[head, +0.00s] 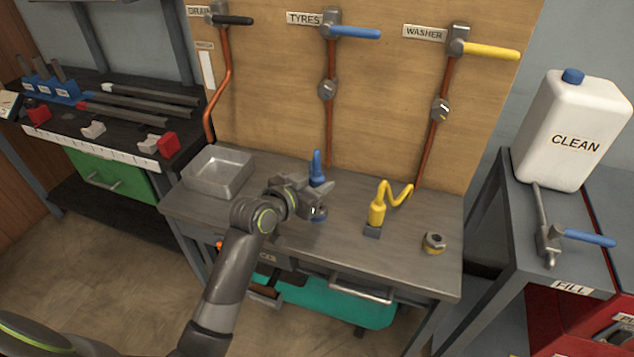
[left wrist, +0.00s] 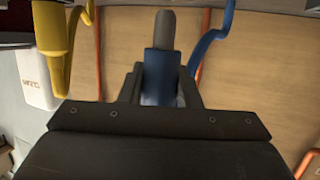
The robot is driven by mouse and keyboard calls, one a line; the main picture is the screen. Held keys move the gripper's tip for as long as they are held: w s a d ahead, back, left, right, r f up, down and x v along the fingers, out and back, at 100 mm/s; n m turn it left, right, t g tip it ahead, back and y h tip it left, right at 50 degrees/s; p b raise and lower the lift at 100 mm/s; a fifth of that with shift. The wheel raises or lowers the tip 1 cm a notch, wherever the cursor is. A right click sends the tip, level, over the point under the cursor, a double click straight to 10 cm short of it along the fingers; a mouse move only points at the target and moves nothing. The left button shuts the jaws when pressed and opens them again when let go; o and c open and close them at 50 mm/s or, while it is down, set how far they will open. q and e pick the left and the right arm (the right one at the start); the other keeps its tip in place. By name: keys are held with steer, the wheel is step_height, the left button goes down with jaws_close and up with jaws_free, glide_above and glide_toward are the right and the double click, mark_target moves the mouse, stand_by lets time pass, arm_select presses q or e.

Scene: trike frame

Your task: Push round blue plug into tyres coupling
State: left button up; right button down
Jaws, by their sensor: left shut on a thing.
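My left gripper (head: 318,197) is over the middle of the workbench, shut on the round blue plug (head: 317,165). The plug's blue body stands up above the jaws in the head view. In the left wrist view the plug (left wrist: 160,75) sits between the fingers, with a grey end beyond it; the jaws hide part of it. A blue hose (left wrist: 208,42) curves beside it. The tyres coupling (head: 327,90) is a grey fitting on the copper pipe under the TYRES label, on the board behind and above the gripper, apart from the plug. My right gripper is not in view.
A yellow plug with a curled hose (head: 377,213) stands right of my gripper, and a brass-and-grey nut (head: 433,243) lies farther right. A metal tray (head: 218,172) is on the left. The washer coupling (head: 440,108) is on the board at right. A white jug (head: 570,130) stands beyond.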

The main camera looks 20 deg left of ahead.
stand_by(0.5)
arm_select(q)
steer(key=shift+p, duration=0.65)
stand_by(0.9)
steer(key=shift+f+b, duration=1.45)
steer(key=shift+f, duration=0.6)
steer(key=o, duration=1.1)
steer(key=shift+c, duration=0.2)
steer(key=v, duration=1.7)
steer(key=shift+s, duration=0.2)
